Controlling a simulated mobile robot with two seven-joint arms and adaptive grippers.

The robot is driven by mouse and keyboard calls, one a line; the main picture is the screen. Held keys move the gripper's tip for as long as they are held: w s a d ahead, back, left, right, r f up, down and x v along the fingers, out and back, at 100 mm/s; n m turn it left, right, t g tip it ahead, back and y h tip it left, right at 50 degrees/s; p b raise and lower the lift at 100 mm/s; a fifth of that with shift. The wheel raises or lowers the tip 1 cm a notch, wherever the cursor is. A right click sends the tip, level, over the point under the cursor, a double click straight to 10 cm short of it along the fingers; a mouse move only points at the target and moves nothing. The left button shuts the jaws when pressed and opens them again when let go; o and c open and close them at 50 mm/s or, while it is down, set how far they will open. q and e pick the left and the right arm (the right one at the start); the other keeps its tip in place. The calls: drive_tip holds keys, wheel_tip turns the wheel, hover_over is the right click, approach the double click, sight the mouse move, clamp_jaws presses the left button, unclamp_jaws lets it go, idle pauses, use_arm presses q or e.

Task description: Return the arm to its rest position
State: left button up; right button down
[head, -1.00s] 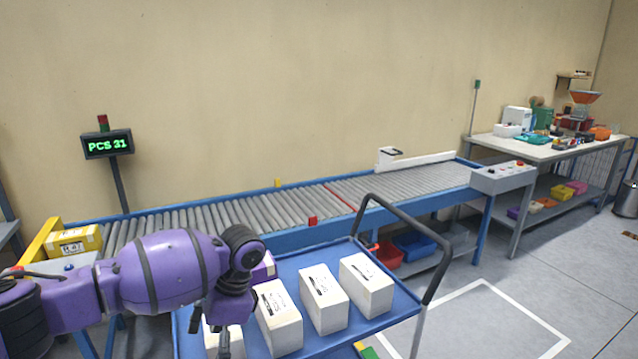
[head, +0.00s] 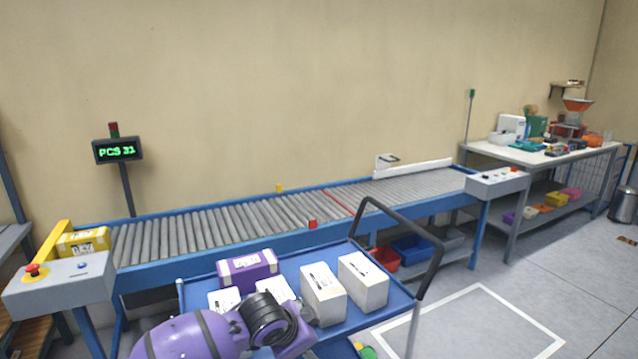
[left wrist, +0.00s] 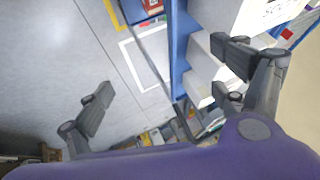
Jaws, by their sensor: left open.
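My left arm (head: 190,338) shows at the bottom of the head view, low in front of the blue cart (head: 404,304). Its gripper lies out of the head view or hidden there. In the left wrist view my left gripper (left wrist: 165,70) has its two fingers wide apart with nothing held between them. Beyond the fingers that view shows grey floor and white boxes (left wrist: 205,70) at the cart. My right arm and gripper do not show.
The cart carries several white boxes (head: 362,283) and a purple box (head: 247,270); my arm partly covers the front ones. Behind it runs a roller conveyor (head: 220,229) with a yellow box (head: 84,242) at its left end. Free floor (head: 480,318) lies right of the cart.

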use_arm(q)
drive_tip(key=s+d+f+n+t+h, duration=0.2)
drive_tip(key=s+f+n+t+h, duration=0.15)
drive_tip(key=s, duration=0.45)
drive_tip(key=s+a+f+n+y, duration=0.2)
drive_tip(key=s+a+f, duration=0.3)
drive_tip(key=s, duration=0.5)
drive_tip(key=s+a+f+n+y+p, duration=0.1)
drive_tip(key=s+a+f+n, duration=0.3)
drive_tip(key=s, duration=0.7)
drive_tip(key=s+a+f+n+g+y, duration=0.1)
drive_tip(key=s+a+f+n+y, duration=0.2)
drive_tip(key=s+a+f, duration=0.5)
drive_tip(key=s+a+y, duration=0.1)
drive_tip(key=s+a, duration=0.1)
drive_tip(key=s, duration=0.1)
drive_tip(key=shift+s+a+p, duration=0.15)
drive_tip(key=shift+s+p, duration=0.1)
drive_tip(key=shift+p, duration=0.1)
